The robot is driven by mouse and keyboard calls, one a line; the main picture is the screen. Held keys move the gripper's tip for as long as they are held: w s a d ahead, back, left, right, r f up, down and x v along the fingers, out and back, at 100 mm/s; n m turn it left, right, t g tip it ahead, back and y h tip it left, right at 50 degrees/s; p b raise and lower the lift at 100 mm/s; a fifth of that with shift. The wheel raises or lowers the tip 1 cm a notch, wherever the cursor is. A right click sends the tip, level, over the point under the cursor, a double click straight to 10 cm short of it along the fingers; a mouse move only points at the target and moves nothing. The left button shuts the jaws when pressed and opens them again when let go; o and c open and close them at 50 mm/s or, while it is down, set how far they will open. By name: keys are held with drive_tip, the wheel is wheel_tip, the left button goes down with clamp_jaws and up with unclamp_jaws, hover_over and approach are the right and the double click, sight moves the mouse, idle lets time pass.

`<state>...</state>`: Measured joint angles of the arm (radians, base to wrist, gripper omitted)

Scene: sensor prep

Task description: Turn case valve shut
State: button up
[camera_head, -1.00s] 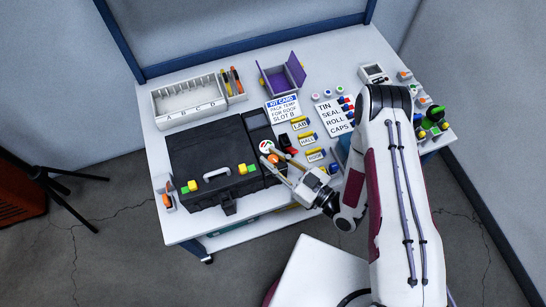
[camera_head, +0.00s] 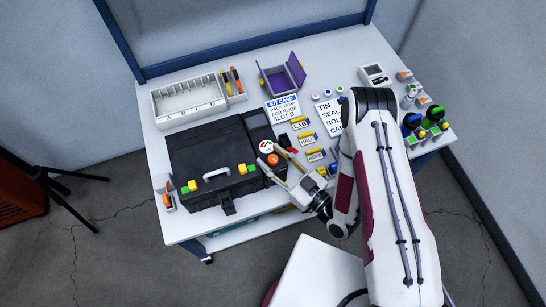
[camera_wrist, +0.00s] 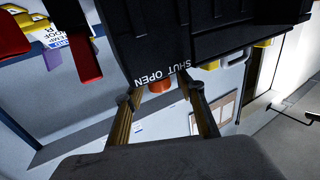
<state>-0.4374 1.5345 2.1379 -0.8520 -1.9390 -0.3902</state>
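The black case (camera_head: 215,160) lies closed at the table's front left, with a pale handle and yellow-green latches. Its orange valve knob (camera_head: 273,160) is on the right end, near a round gauge (camera_head: 266,147). My gripper (camera_head: 275,162) reaches in from the lower right, its two fingers apart around the knob's place. In the wrist view the orange knob (camera_wrist: 160,86) shows between the two open fingertips, beside the words SHUT and OPEN on the case (camera_wrist: 215,35). I see no finger clearly touching the knob. Its pointing direction cannot be read.
Labelled yellow-blue items (camera_head: 305,136) lie right of the case. A kit card (camera_head: 283,110), purple open box (camera_head: 282,75) and white slotted rack (camera_head: 188,101) stand behind. Bottles and colored knobs (camera_head: 425,120) crowd the right side. My arm covers part of the tin card.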

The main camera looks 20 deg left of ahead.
drive_tip(key=shift+d, duration=0.1)
idle(0.3)
drive_tip(key=v, duration=1.1)
drive_tip(key=shift+s+d, duration=0.15)
drive_tip(key=shift+d, duration=0.2)
idle(0.4)
drive_tip(key=shift+r, duration=0.1)
idle(0.3)
drive_tip(key=shift+w+a+n+g+y, duration=0.15)
drive_tip(key=shift+w+a+n+g, duration=0.55)
drive_tip(key=shift+g, duration=0.45)
drive_tip(key=shift+w+a+n+g+y, duration=0.2)
drive_tip(key=shift+w+a+n+g, duration=0.3)
drive_tip(key=shift+w+n+g, duration=0.45)
drive_tip(key=shift+w+a+n+g+y, duration=0.15)
drive_tip(key=shift+w+a+n+g, duration=0.45)
drive_tip(key=shift+g, duration=0.7)
drive_tip(key=shift+s+a, duration=0.15)
drive_tip(key=shift+a, duration=3.65)
